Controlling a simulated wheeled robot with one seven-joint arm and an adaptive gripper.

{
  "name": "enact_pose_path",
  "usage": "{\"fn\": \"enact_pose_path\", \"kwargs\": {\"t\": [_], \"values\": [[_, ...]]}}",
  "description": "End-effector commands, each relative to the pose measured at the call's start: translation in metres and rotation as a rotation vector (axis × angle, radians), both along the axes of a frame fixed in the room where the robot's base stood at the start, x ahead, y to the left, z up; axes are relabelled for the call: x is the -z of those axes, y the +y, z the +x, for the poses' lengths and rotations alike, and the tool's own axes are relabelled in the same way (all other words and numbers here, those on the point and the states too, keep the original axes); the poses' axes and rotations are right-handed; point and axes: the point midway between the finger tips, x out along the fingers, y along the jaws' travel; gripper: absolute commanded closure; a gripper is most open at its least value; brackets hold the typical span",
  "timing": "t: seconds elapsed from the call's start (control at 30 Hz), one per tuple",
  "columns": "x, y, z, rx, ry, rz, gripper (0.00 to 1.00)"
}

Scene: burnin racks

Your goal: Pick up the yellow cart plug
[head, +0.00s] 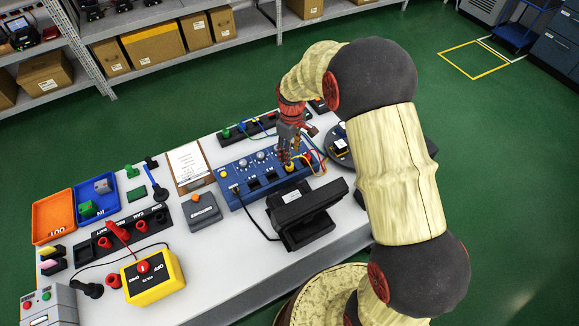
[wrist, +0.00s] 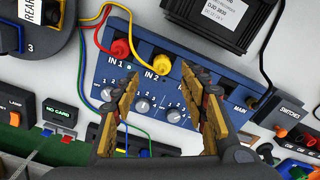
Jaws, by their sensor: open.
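A yellow plug (wrist: 161,64) with a yellow cable sits at the socket marked IN 2 on a blue panel (wrist: 96,82). In the head view the yellow plug (head: 290,168) is just below my gripper (head: 287,153). In the wrist view my gripper (wrist: 158,77) is open and empty, its two fingers pointing at the panel. The yellow plug appears between and slightly beyond the fingertips; I cannot tell the exact height gap. A red plug (wrist: 121,47) sits beside it at IN 1, left of the left fingertip.
A black boxy device (head: 307,206) stands close in front of the panel. A round dark turntable (head: 338,146) is to the right, with cables running between. A grey box (head: 201,211), a yellow switch box (head: 153,278) and blue (head: 97,208) and orange (head: 53,218) trays occupy the left.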

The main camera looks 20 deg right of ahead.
Motion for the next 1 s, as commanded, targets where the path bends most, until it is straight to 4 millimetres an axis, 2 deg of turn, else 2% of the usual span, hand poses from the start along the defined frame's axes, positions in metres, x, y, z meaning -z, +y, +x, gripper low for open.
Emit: {"fn": "enact_pose_path", "kwargs": {"t": [0.1,0.27,0.6,0.83,1.0], "values": [[0.015,0.0,-0.001,0.001,0.004,0.0,0.56],[0.025,0.001,-0.001,0.002,0.003,0.0,0.56],[0.068,0.004,-0.001,0.004,0.002,0.0,0.56],[0.069,0.004,0.0,0.004,0.001,0.0,0.56],[0.069,0.004,-0.001,0.004,0.001,0.0,0.66]]}}
